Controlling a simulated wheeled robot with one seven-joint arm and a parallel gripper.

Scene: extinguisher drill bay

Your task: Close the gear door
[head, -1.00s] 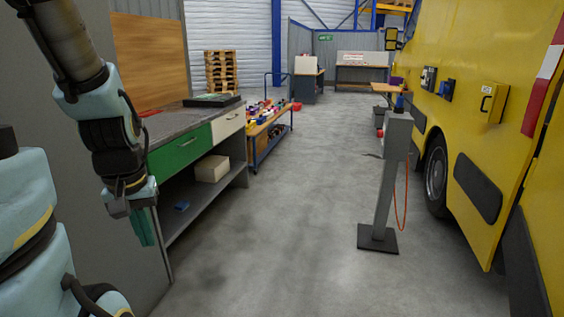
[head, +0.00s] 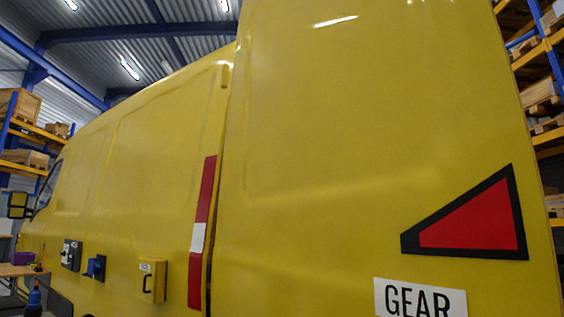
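The gear door is a large yellow panel (head: 330,150) filling the middle and right of the head view. It bears a red triangle with a black border (head: 475,220) and a white sign reading "GEAR" (head: 420,299), cut off by the lower edge. A narrow dark gap runs along its left side, beside the yellow van's long flank (head: 150,160). I cannot tell from this view how far the door stands open. No handle on it is in view. My gripper is not in view.
On the van's flank are a red and white strip (head: 202,235), a yellow box with a black handle (head: 152,281), a blue fitting (head: 96,267) and a grey fitting (head: 71,255). Shelving with wooden crates (head: 541,97) stands at the far right.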

